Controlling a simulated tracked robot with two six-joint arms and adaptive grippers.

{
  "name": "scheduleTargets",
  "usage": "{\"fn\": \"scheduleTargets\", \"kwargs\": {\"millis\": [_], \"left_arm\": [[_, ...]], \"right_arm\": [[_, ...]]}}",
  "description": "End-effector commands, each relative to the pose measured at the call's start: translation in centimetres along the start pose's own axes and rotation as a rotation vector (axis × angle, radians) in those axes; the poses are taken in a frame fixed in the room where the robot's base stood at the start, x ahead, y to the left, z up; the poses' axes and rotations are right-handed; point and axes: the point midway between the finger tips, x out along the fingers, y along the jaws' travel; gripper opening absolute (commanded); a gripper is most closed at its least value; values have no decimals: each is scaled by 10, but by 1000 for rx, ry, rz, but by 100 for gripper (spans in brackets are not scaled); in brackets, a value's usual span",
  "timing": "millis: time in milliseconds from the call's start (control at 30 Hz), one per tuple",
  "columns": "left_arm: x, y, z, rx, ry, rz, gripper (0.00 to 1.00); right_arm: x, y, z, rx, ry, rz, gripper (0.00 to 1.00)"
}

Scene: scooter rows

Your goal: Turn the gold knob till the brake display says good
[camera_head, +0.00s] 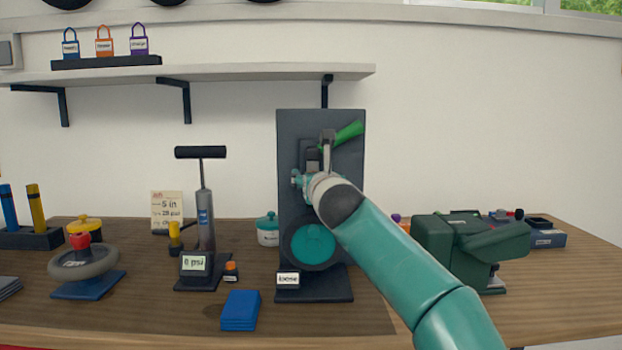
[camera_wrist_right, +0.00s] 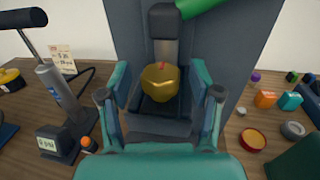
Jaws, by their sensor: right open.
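The gold knob (camera_wrist_right: 160,82), with a small red mark on top, sits on the dark upright brake stand (camera_head: 290,130). In the right wrist view it lies between the open fingers of my right gripper (camera_wrist_right: 165,92); I cannot tell whether they touch it. In the head view my right gripper (camera_head: 318,165) is in front of the stand and my own arm hides the knob. The brake display (camera_head: 288,279) at the stand's foot reads "loose". A green lever (camera_head: 348,132) and a teal disc (camera_head: 313,244) are on the stand. My left gripper is not in view.
A pump (camera_head: 205,215) with a "0 psi" gauge (camera_head: 194,263) stands left of the brake stand. A green machine (camera_head: 465,245) is right of my arm. A shelf (camera_head: 220,72) with padlocks hangs above.

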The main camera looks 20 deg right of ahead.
Motion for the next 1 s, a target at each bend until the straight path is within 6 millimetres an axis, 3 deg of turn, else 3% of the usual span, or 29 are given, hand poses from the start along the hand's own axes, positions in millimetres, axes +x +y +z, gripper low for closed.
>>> {"fn": "scheduleTargets", "kwargs": {"millis": [267,467,1000], "left_arm": [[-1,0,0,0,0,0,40],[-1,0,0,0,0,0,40],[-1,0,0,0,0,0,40]], "right_arm": [[-5,-1,2,0,-1,-1,64],[-21,-1,2,-1,-1,-2,64],[-101,0,0,-1,-1,2,64]]}}
